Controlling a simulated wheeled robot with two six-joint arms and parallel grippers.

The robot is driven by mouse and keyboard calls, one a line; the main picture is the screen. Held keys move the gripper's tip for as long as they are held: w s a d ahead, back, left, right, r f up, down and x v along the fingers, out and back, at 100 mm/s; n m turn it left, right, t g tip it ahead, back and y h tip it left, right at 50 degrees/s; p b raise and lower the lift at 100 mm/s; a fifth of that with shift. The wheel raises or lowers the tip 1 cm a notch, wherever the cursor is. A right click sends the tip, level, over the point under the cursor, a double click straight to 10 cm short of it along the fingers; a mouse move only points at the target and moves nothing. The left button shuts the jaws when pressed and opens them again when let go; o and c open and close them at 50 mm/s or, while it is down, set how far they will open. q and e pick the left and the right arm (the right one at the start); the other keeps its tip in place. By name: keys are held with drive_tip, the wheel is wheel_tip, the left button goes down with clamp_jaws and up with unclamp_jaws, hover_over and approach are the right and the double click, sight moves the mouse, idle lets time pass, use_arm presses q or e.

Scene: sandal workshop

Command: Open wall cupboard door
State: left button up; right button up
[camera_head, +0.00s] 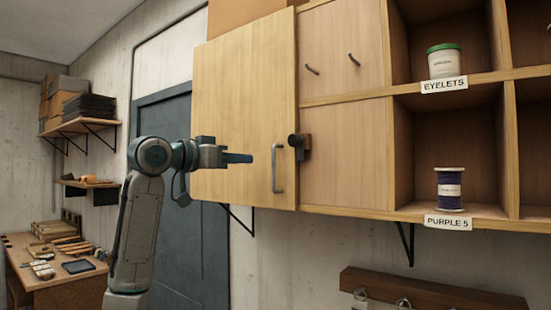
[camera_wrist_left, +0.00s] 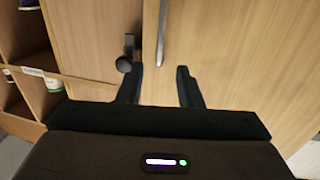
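The wall cupboard door (camera_head: 235,115) is a pale wooden panel. It looks flush with the cupboard front. A grey vertical bar handle (camera_head: 277,168) sits near its right edge and also shows in the left wrist view (camera_wrist_left: 162,35). A dark latch with a round knob (camera_head: 303,146) sits at the seam beside the handle; it shows left of the handle in the left wrist view (camera_wrist_left: 125,62). My left gripper (camera_head: 248,158) is in front of the door, left of the handle. Its fingers are apart and empty in the left wrist view (camera_wrist_left: 160,85), with the handle beyond them. My right gripper is not seen.
Open cubbies right of the door hold a green-lidded eyelets jar (camera_head: 444,62) and a purple spool (camera_head: 450,188). A wooden rail (camera_head: 430,292) hangs below. A workbench (camera_head: 60,280) with tools and small wall shelves (camera_head: 85,125) are at left. A dark door (camera_head: 170,115) stands behind my arm.

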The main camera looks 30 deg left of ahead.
sight(269, 155)
use_arm(q)
drive_tip(key=p+x, duration=0.2)
drive_tip(key=x, duration=0.1)
drive_tip(key=r+p+x, duration=0.1)
drive_tip(key=p+x, duration=0.1)
drive_tip(key=x, duration=0.1)
drive_tip(key=p+x, duration=0.2)
drive_tip(key=x, duration=0.2)
drive_tip(key=shift+r, duration=0.2)
clamp_jaws()
